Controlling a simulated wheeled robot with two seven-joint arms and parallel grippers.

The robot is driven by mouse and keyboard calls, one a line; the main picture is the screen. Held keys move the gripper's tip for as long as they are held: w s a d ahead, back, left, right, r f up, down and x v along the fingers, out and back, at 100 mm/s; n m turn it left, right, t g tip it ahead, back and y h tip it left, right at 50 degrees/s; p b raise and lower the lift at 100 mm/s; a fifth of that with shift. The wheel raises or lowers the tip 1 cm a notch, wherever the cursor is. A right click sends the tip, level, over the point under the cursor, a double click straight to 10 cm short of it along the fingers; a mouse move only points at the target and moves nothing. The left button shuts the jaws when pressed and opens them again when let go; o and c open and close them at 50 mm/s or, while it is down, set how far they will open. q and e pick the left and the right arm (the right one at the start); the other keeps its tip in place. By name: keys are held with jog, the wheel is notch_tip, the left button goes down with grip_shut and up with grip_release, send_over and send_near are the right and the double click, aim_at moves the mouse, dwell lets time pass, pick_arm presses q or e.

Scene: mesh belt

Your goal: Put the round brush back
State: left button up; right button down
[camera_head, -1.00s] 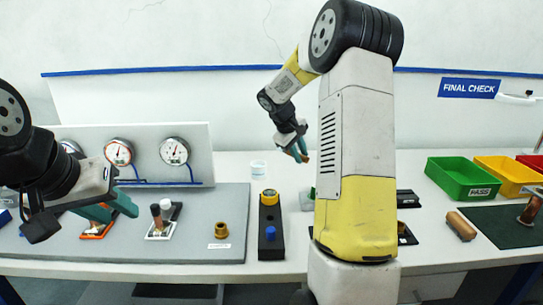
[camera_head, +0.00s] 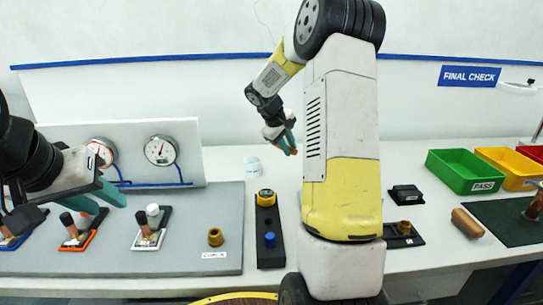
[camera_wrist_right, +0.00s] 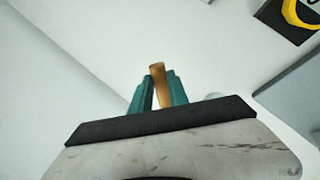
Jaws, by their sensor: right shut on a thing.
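My right gripper (camera_head: 290,143) is raised in front of the back wall, above the rear of the white table. It is shut on a slim tan-brown rod-like piece (camera_wrist_right: 157,84), which shows between its teal fingers in the right wrist view. The piece looks like a wooden handle; no bristles show, so I cannot tell whether it is the round brush. My left gripper (camera_head: 106,205) is over the grey mat at left, its teal fingers apart and empty.
The grey mat (camera_head: 205,215) holds stands with handled tools and a brass piece (camera_head: 215,237). A black strip (camera_head: 268,250) bears yellow and blue round parts. A white cup (camera_head: 253,165) stands behind.

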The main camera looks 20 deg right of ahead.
jog(key=shift+f, duration=5.4)
jog(key=c, duration=1.2)
grip_release()
jog(key=shift+f, duration=0.1)
jog(key=shift+s+a, duration=0.1)
